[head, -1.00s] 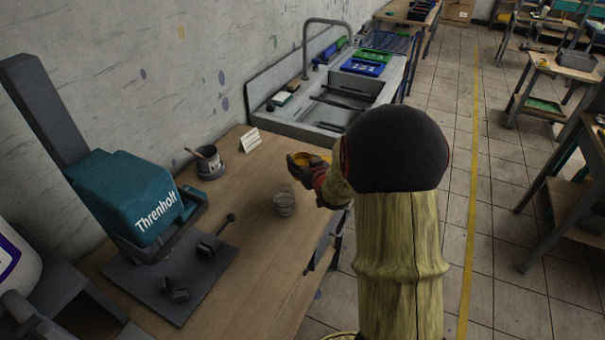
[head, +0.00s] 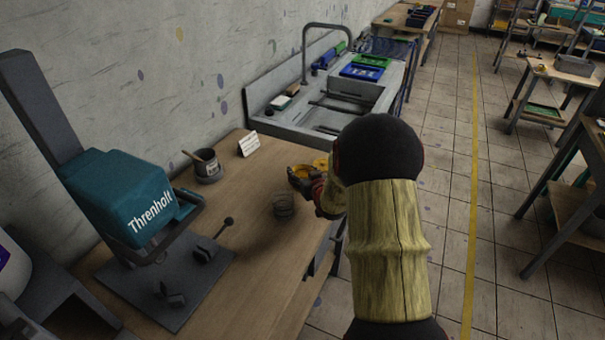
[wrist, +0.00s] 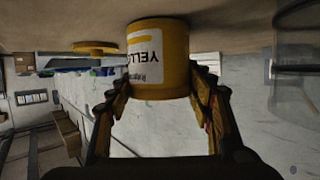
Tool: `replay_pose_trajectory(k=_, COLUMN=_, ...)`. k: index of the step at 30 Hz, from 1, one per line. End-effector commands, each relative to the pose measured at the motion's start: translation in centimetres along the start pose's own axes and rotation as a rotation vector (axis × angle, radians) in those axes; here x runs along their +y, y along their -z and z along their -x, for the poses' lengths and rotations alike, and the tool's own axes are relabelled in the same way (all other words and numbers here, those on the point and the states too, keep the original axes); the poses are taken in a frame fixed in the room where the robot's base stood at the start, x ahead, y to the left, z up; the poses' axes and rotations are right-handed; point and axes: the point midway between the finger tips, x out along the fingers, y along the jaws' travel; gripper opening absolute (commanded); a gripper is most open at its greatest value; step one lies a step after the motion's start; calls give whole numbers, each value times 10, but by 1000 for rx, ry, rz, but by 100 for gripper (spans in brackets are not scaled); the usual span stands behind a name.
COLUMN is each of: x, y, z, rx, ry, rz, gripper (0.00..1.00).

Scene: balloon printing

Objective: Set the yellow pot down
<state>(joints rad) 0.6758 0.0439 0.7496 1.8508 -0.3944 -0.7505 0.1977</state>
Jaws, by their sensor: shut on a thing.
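The yellow pot (wrist: 160,62) fills the upper middle of the wrist view, where its white label reads upside down. My gripper (wrist: 158,100) is shut on it, with one dark finger on each side. In the head view my gripper (head: 302,178) is over the far right part of the wooden bench (head: 262,250), and the pot is mostly hidden behind its fingers. The pot's base is close to the bench top; I cannot tell whether it touches. A flat yellow lid (wrist: 95,48) lies on the bench beside the pot, also in the head view (head: 321,163).
A grey pot with a stick (head: 208,166) and a white card (head: 248,144) are behind to the left. The teal press (head: 125,200) takes the left side. The sink (head: 330,110) adjoins the bench's far end.

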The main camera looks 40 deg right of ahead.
Motion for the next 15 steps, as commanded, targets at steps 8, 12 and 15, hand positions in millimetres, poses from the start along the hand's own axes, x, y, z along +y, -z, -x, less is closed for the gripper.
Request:
replay_pose_trajectory(k=8, x=0, y=-2, z=0, rx=-1, ry=0, rz=0, gripper=64)
replay_pose_trajectory(k=12, x=0, y=-2, z=0, rx=-1, ry=0, rz=0, gripper=70)
replay_pose_trajectory(k=15, x=0, y=-2, z=0, rx=-1, ry=0, rz=0, gripper=70)
